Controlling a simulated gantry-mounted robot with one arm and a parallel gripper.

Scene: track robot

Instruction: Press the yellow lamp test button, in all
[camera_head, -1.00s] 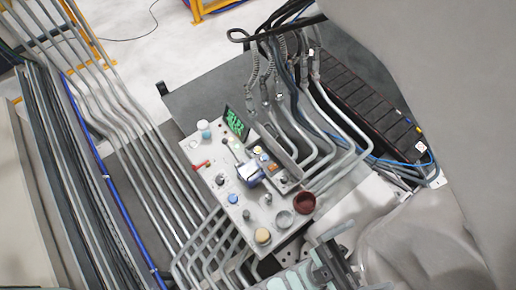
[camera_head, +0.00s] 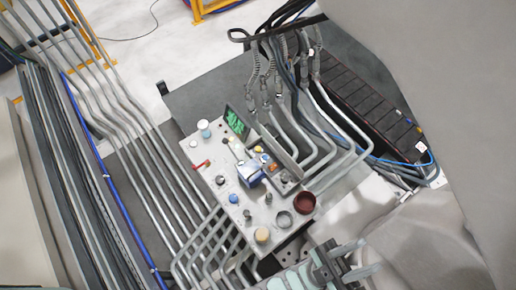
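A grey control panel (camera_head: 222,212) with several buttons and knobs fills the middle of the view. A small yellow button (camera_head: 258,149) sits beside the green screen, behind a blue-and-white block (camera_head: 249,175). A larger pale yellow-tan round cap (camera_head: 262,236) is at the panel's near edge. No label is readable, so I cannot tell which is the lamp test button. My gripper (camera_head: 362,258) is at the bottom right, beyond the panel's near corner. Its two grey fingers point right with a gap between them, empty and apart from the panel.
A dark red cup-like part (camera_head: 305,202) and a grey ring (camera_head: 284,219) stand at the panel's right corner. A red lever (camera_head: 201,164) is at its left. The green screen (camera_head: 235,121) stands up at the back. Bent grey pipes (camera_head: 130,150) run close by on both sides.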

